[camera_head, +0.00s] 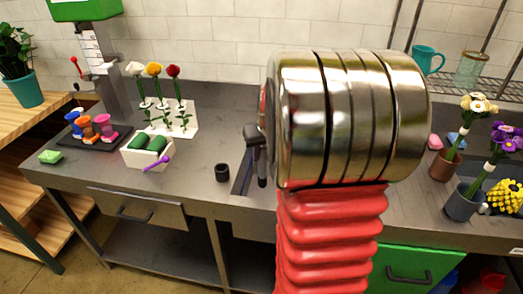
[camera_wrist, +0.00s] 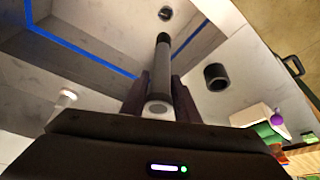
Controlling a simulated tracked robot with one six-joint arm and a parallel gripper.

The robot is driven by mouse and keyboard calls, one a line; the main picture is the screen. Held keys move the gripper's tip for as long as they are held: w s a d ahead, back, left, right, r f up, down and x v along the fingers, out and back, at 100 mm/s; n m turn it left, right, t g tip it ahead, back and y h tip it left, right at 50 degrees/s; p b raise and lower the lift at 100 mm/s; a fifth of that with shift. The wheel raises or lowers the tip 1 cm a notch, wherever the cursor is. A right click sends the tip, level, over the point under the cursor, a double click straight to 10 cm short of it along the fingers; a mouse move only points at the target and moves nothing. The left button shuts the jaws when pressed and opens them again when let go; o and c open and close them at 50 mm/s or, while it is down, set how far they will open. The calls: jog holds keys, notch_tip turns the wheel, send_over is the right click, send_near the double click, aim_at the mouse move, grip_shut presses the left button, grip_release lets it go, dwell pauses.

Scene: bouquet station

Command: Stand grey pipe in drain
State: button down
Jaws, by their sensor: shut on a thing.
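The grey pipe (camera_wrist: 162,65) is a dark cylinder between my gripper's fingers (camera_wrist: 160,95) in the wrist view. My gripper is shut on it. The pipe's pale near end faces the camera, and its far end points toward a dark round opening (camera_wrist: 165,13), which looks like the drain. A gap shows between the pipe's far end and that opening in the picture; their depth apart is unclear. In the head view my large metal wrist and red arm hide most of the sink area, and only a dark part of my gripper (camera_head: 256,160) shows at its left.
A black cup (camera_head: 222,172) stands on the counter left of my gripper; it also shows in the wrist view (camera_wrist: 216,77). Potted flowers (camera_head: 463,200) stand right.

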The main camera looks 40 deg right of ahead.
aim_at(263, 187)
jog(key=shift+f, duration=9.65)
jog(key=c, duration=1.3)
grip_release()
jog(key=shift+v, duration=6.85)
